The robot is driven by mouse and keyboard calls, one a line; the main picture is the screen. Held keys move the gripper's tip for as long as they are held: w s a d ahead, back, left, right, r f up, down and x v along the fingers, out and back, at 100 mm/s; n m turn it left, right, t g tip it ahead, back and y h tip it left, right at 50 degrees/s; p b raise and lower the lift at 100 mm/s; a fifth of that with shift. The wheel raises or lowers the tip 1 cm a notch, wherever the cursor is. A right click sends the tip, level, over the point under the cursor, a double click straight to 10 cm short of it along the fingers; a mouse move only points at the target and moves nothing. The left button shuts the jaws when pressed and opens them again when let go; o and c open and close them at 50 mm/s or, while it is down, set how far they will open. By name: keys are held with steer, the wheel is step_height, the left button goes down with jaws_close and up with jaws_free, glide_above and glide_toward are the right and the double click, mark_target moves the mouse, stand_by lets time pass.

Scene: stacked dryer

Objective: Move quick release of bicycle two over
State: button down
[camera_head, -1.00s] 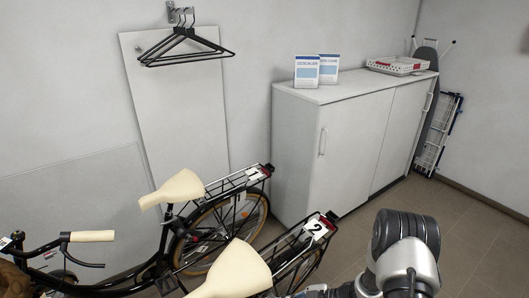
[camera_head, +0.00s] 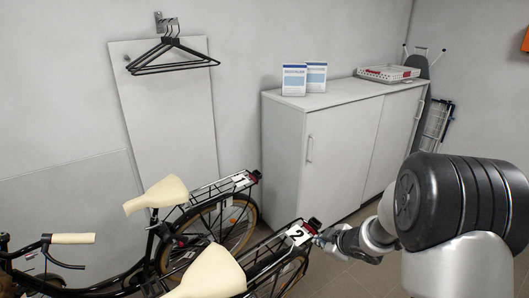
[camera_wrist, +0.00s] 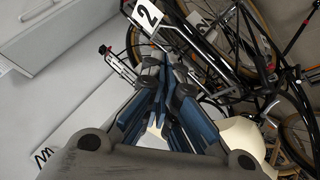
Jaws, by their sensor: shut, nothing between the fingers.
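Bicycle two, with a white number 2 plate (camera_head: 299,235) on its black rear rack, stands at the lower middle of the head view. Its cream saddle (camera_head: 212,272) is cut by the lower edge. The number 2 plate (camera_wrist: 147,14) also shows upside-tilted at the top of the wrist view. My gripper (camera_head: 325,240) is just right of the rack end in the head view; I cannot tell if it touches. In the wrist view my gripper (camera_wrist: 160,64) is shut and empty, its blue-padded fingers together. I cannot make out the quick release in either view.
Bicycle one, with a cream saddle (camera_head: 155,195), stands close behind bicycle two. A white cabinet (camera_head: 340,150) is beyond, against the wall. Black hangers (camera_head: 172,57) hang at the upper left. Free floor lies between the cabinet and my arm.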

steer(key=s+d+r+m+h, duration=0.2)
steer(key=s+r+m+h, duration=0.15)
steer(key=s+r, duration=0.45)
steer(key=s+d+r+m+h, duration=0.25)
steer(key=s+r+m, duration=0.2)
steer(key=r, duration=0.55)
steer(key=s+a+m+g+y, duration=0.1)
steer(key=s+a, duration=0.3)
steer(key=s, duration=0.8)
steer(key=s+a+m+g+y, duration=0.2)
steer(key=s+a+m, duration=0.1)
steer(key=s, duration=0.9)
steer(key=shift+s+a+r+g, duration=0.2)
steer(key=shift+a+r+g, duration=0.2)
steer(key=shift+a+r, duration=0.05)
